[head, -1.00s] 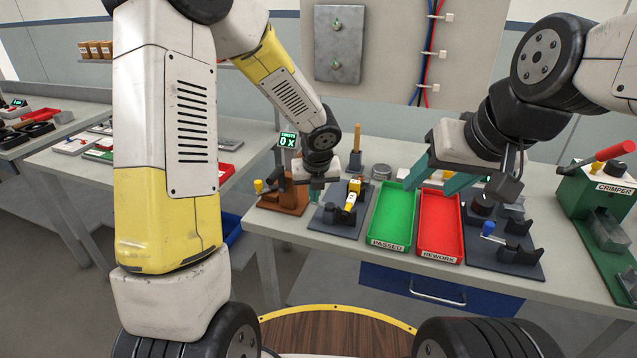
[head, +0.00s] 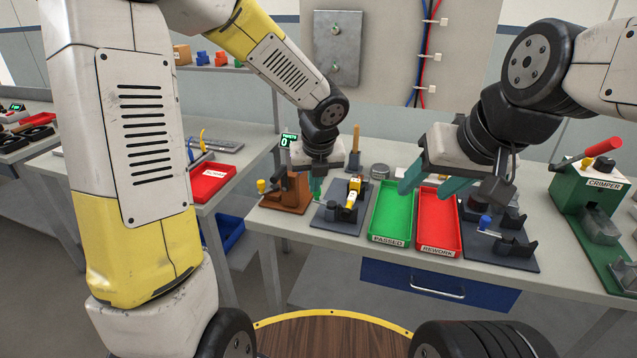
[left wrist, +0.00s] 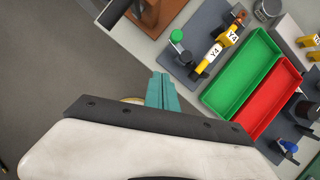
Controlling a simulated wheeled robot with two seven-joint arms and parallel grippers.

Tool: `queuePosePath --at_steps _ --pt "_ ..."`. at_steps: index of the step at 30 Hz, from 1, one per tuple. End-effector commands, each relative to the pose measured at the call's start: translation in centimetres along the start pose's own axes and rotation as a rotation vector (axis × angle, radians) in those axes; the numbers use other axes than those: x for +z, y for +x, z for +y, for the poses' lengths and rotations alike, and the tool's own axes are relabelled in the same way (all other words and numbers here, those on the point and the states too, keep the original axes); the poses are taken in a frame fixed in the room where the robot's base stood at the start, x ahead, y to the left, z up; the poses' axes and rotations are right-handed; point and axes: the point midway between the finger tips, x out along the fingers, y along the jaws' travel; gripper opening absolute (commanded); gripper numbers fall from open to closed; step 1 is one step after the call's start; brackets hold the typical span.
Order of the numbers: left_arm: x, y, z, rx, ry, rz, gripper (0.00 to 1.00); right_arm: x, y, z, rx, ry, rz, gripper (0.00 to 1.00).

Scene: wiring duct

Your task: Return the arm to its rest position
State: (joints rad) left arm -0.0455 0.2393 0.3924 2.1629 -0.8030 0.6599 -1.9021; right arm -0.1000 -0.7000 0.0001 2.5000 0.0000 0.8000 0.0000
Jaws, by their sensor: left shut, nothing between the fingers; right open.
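My left gripper (head: 316,188) is shut with nothing between its fingers.
The green PASSED tray (head: 388,238) and red REWORK tray (head: 438,250) lie side by side on the bench. A dark plate (head: 330,212) carries a yellow part (head: 351,200). The crimper (head: 590,210) stands at the right. A brown fixture (head: 285,205) stands at the left.

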Motion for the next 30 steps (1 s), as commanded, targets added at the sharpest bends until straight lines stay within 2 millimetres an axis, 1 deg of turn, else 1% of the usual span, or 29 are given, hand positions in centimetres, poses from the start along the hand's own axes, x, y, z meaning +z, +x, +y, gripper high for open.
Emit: queuePosePath --at_steps 1,3,6,16,18,20,23,26,27,29,30 --pt "0.1 -0.7 0.1 0.0 -0.003 -0.003 0.0 0.0 0.0 0.0 0.0 0.0 0.0 0.53" --pt "0.1 -1.3 0.1 0.0 -0.001 -0.001 0.0 0.0 0.0 0.0 0.0 0.0 0.0 0.53" --pt "0.0 -1.8 0.1 -0.001 0.0 -0.001 0.0 0.0 0.0 0.0 0.0 0.0 0.0 0.53" --pt "0.0 -1.9 0.1 0.0 -0.002 0.0 0.0 0.0 0.0 0.0 0.0 0.0 0.0 0.53" --pt "0.0 -2.2 0.4 0.001 -0.033 -0.002 0.0 0.0 0.0 0.0 0.0 0.0 0.0 0.53" --pt "0.0 -2.9 1.1 0.004 -0.107 -0.007 0.0 0.0 0.0 0.0 0.0 0.0 0.0 0.53" --pt "-0.4 -5.0 3.2 0.008 -0.364 -0.018 0.0 0.0 0.0 0.0 0.0 0.0 0.0 0.53" --pt "-1.3 -8.0 6.0 -0.005 -0.759 -0.028 0.0 0.0 0.0 0.0 0.0 0.0 0.0 0.53" --pt "-1.9 -9.2 7.1 -0.015 -0.936 -0.027 0.0 0.0 0.0 0.0 0.0 0.0 0.0 0.53" --pt "-3.0 -10.8 8.6 -0.036 -1.202 -0.018 0.0 0.0 0.0 0.0 0.0 0.0 0.0 0.53" --pt "-3.7 -11.9 9.5 -0.054 -1.38 -0.007 0.0 0.0 0.0 0.0 0.0 0.0 0.0 0.53"
